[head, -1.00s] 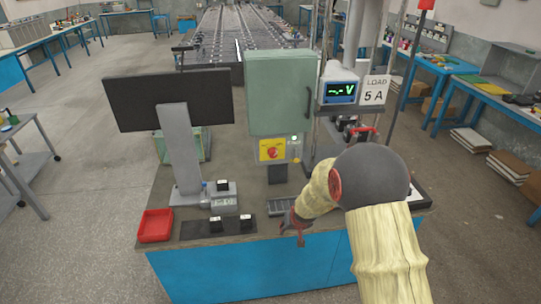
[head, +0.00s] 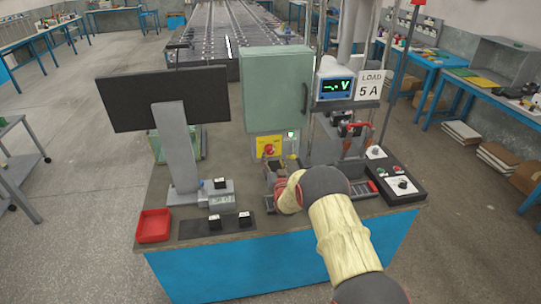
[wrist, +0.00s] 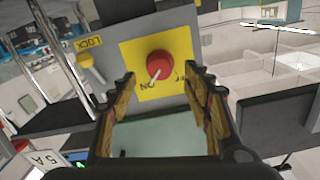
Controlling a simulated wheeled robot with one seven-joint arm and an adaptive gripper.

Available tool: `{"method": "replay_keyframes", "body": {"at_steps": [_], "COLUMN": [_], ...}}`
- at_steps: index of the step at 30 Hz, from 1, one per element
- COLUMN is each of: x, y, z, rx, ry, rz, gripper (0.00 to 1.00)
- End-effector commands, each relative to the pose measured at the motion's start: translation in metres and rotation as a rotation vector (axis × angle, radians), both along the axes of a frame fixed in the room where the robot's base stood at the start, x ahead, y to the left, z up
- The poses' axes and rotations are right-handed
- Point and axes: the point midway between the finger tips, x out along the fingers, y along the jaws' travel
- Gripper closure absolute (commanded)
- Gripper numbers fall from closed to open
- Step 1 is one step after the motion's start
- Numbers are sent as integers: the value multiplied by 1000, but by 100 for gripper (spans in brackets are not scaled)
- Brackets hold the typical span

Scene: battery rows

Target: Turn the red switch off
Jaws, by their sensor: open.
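The red rotary switch (wrist: 160,67) sits on a yellow plate (wrist: 183,50) in the wrist view, with a pale pointer mark on the knob aimed toward the "ON" lettering. In the head view the red switch (head: 269,149) is on the box below the green cabinet. My gripper (wrist: 160,98) is open and empty in the wrist view, its two fingers to either side of the knob's lower area. In the head view my gripper (head: 272,167) is just below and in front of the yellow plate. I cannot tell any contact with the knob.
The green cabinet (head: 276,88) stands above the switch. A LOCK tag and yellow lever (wrist: 92,67) are beside the plate. The monitor (head: 170,98) stands left, the red tray (head: 153,226) front left. A control box (head: 400,184) is at right.

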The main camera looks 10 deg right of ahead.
Motion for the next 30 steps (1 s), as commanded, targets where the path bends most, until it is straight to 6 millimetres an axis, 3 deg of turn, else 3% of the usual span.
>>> {"method": "replay_keyframes", "body": {"at_steps": [6, 12, 21, 30], "x": [33, 48, 50, 50], "y": [0, 0, 0, 0], "z": [-2, 0, 0, 0], "rx": [0, -1, -1, -1], "ry": [0, 0, 2, 2], "rz": [0, 0, 0, 0], "gripper": [51, 51, 51, 68]}}
